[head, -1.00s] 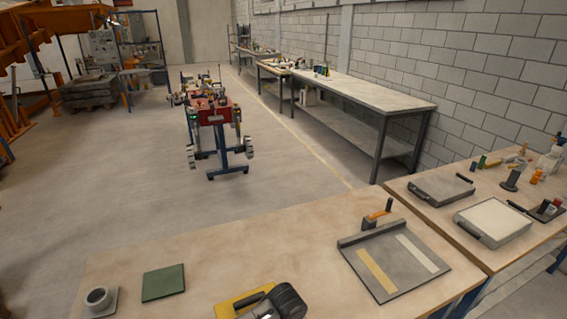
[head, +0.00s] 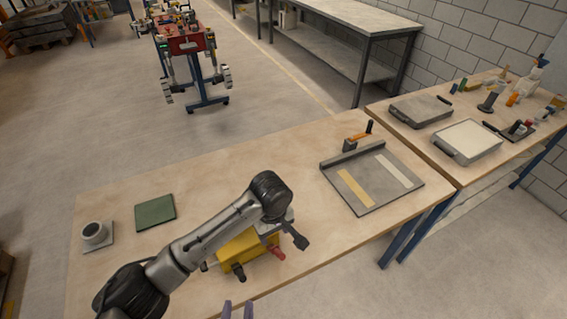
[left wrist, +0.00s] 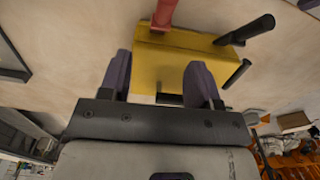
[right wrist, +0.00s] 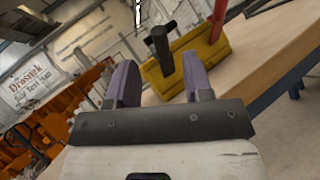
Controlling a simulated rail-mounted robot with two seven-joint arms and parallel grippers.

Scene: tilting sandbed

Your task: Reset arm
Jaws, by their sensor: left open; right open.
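A yellow box (head: 248,249) with black handles and a red lever (head: 276,253) is at the table's front edge. My left gripper (head: 270,232) is over it, partly hidden by my wrist. In the left wrist view the box (left wrist: 176,66) lies beyond the open, empty fingers (left wrist: 160,62), with the red lever (left wrist: 164,14) at the top. My right gripper (head: 237,310) shows only its fingertips at the bottom edge, below the box. In the right wrist view its open fingers (right wrist: 158,62) face a black T-shaped handle (right wrist: 161,48); contact cannot be told.
A grey tray (head: 395,164) with a yellow and a white strip lies right of the box. A green pad (head: 155,212) and a round grey cup on a plate (head: 95,234) are at left. A second table (head: 478,100) holds several tools. The table behind the box is clear.

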